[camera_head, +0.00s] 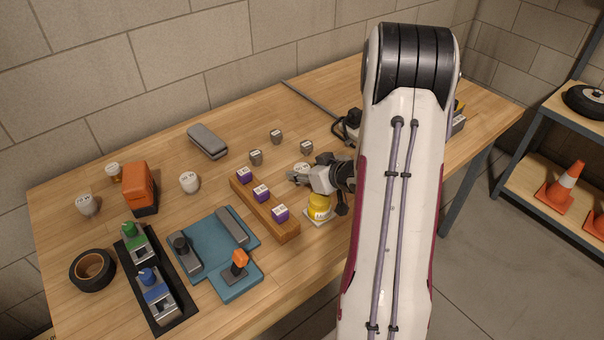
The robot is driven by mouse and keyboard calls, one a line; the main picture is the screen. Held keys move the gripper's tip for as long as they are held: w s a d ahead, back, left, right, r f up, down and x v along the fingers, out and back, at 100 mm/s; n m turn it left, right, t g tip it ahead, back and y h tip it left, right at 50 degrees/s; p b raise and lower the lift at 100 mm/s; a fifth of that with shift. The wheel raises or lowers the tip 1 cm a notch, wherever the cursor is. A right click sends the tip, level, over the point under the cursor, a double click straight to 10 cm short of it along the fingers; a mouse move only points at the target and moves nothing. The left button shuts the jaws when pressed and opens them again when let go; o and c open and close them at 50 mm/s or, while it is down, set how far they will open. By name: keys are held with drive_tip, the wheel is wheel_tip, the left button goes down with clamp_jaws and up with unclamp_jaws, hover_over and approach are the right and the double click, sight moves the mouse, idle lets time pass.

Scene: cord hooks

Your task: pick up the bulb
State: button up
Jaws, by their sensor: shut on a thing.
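My gripper (299,178) is at the middle of the table, pointing left, just behind the yellow domed piece. It is shut on a small white rounded thing (302,168) with dark marks on top, which looks like the bulb. The fingers hide much of it, and I cannot tell whether it is clear of the table. Similar white rounded pieces stand apart from the gripper: one in the middle left (189,182) and one at the far left (86,206).
A yellow domed piece (319,206) on a white base stands close in front of my gripper. A wooden bar (248,197) with purple blocks lies to its left. Small grey pieces (276,136) stand behind. Teal trays (213,252) and an orange block (140,186) are farther left.

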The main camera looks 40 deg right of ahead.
sight(298, 168)
drive_tip(key=shift+r, duration=0.2)
drive_tip(key=shift+r, duration=4.85)
drive_tip(key=shift+w+a+f, duration=0.2)
drive_tip(key=shift+w+a, duration=0.05)
drive_tip(key=shift+a, duration=0.2)
drive_tip(key=w+a+r+n+y, duration=0.1)
drive_tip(key=w+a+n+y, duration=0.1)
drive_tip(key=w+a, duration=0.2)
drive_tip(key=w+a+r+n+g+y, duration=0.1)
drive_tip(key=w+a, duration=0.3)
drive_tip(key=w, duration=0.7)
drive_tip(key=w+a+r+n+y, duration=0.2)
drive_tip(key=w+a, duration=0.3)
drive_tip(key=w, duration=0.3)
drive_tip(key=shift+w+r+n+g+y, duration=0.3)
drive_tip(key=shift+r+n+y, duration=0.1)
drive_tip(key=shift+r+n, duration=0.25)
drive_tip(key=shift+a, duration=0.1)
